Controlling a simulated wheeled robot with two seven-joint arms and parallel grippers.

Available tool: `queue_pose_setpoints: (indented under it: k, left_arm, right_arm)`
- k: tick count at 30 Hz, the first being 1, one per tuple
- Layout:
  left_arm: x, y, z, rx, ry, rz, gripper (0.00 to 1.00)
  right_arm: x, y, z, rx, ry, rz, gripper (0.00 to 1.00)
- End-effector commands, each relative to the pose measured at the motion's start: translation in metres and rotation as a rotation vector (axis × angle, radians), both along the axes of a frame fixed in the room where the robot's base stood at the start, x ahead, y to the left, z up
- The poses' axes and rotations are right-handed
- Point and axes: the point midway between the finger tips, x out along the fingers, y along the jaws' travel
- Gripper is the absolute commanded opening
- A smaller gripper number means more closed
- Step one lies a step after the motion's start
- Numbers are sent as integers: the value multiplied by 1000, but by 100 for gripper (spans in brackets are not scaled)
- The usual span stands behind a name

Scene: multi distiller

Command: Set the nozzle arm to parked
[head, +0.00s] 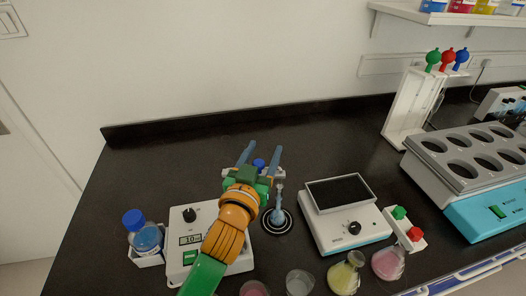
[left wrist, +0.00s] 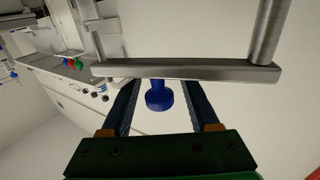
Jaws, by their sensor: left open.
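The nozzle arm (left wrist: 215,70) is a grey metal bar that crosses the left wrist view in front of my fingers, with an upright metal rod at its right end. A blue knob (left wrist: 158,95) on it sits between my two fingers, apart from both. In the head view the blue knob (head: 259,163) shows between the fingertips, and part of the bar (head: 279,173) shows at the right of the gripper. My left gripper (head: 260,152) is open around the knob, not closed on it. My own gripper and arm hide much of the bar. My right gripper is not in view.
A white control box (head: 182,236) with a black dial lies partly under my left arm. A hotplate-like device (head: 345,228) stands to the right, with flasks (head: 344,277) at the front. A pipette stand (head: 405,112) and block heater (head: 480,205) stand further right. The rear left bench is clear.

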Motion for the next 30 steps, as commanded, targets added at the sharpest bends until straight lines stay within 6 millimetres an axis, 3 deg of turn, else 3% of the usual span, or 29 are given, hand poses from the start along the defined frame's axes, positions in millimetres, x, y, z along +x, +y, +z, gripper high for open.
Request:
queue_pose_setpoints:
  k: [2, 8, 30]
  left_arm:
    - [0, 0, 0, 0, 0, 0, 56]
    - [0, 0, 0, 0, 0, 0, 2]
    - [0, 0, 0, 0, 0, 0, 0]
  right_arm:
    - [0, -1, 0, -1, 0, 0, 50]
    - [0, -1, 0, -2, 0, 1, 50]
    - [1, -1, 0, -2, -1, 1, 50]
